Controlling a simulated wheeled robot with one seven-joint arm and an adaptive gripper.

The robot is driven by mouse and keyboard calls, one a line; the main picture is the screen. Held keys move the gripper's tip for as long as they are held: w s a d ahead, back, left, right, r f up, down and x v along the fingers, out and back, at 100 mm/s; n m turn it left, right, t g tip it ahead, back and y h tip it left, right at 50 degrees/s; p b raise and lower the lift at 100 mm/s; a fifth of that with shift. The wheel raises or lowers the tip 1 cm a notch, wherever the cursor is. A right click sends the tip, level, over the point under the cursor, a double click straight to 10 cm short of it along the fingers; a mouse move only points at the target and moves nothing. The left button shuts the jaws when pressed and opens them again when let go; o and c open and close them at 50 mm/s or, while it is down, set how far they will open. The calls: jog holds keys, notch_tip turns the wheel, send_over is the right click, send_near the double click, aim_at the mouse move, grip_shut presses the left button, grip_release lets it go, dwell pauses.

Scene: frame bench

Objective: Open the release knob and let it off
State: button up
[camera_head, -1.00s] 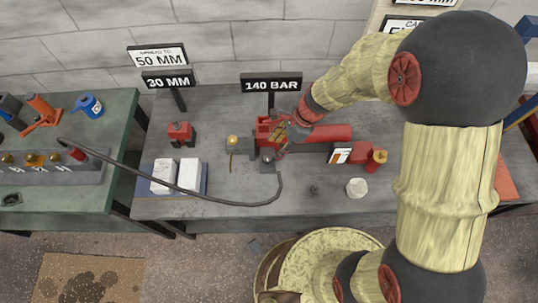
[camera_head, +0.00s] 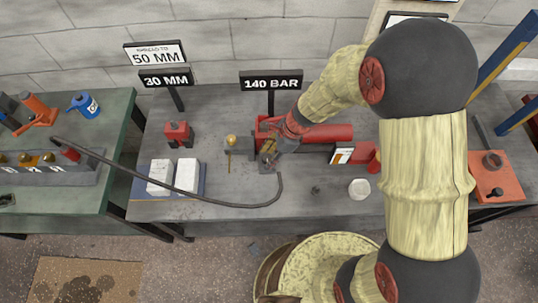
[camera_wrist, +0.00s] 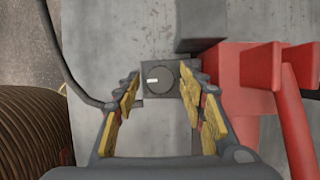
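The release knob (camera_wrist: 159,79) is a dark round dial with a white mark on a small grey block, seen in the wrist view. The mark points to the left. My gripper (camera_wrist: 160,85) is open, with its yellow-padded fingers on either side of the knob in that view. I cannot tell whether the fingers touch it. In the head view my gripper (camera_head: 272,150) is over the front of the red press unit (camera_head: 325,133) and hides most of the knob block. The red unit also shows at the right of the wrist view (camera_wrist: 262,70).
A black hose (camera_head: 235,205) runs from the green bench (camera_head: 118,110) to the block. A "140 BAR" sign (camera_head: 271,80) stands behind. White blocks (camera_head: 187,175) lie on a blue plate at left, near a small red device (camera_head: 178,133). A white hex piece (camera_head: 359,189) lies at right.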

jog(key=c, duration=0.9)
jog(key=shift+c, duration=0.2)
jog(key=n+g+p, duration=0.1)
jog(key=n, duration=0.1)
jog(key=n+p, duration=0.2)
jog(key=shift+w+r+g+p, duration=0.15)
jog(key=shift+g+p, duration=0.15)
jog(key=shift+g, duration=0.1)
jog(key=n+g+h+p, duration=0.1)
jog(key=n+p, duration=0.1)
jog(key=n, duration=0.2)
jog(key=shift+a, duration=0.15)
jog(key=n+g+h+p, duration=0.1)
jog(key=n+p, duration=0.1)
jog(key=n, duration=0.1)
jog(key=shift+w+a+n, duration=0.1)
jog(key=shift+w+n, duration=0.05)
jog(key=shift+n, duration=0.25)
jog(key=n+h+p, duration=0.1)
jog(key=n, duration=0.3)
jog(key=shift+g+h, duration=0.3)
jog(key=shift+h, duration=0.1)
jog(key=shift+n, duration=0.3)
jog(key=o, duration=1.2)
jog(key=shift+c, duration=0.2)
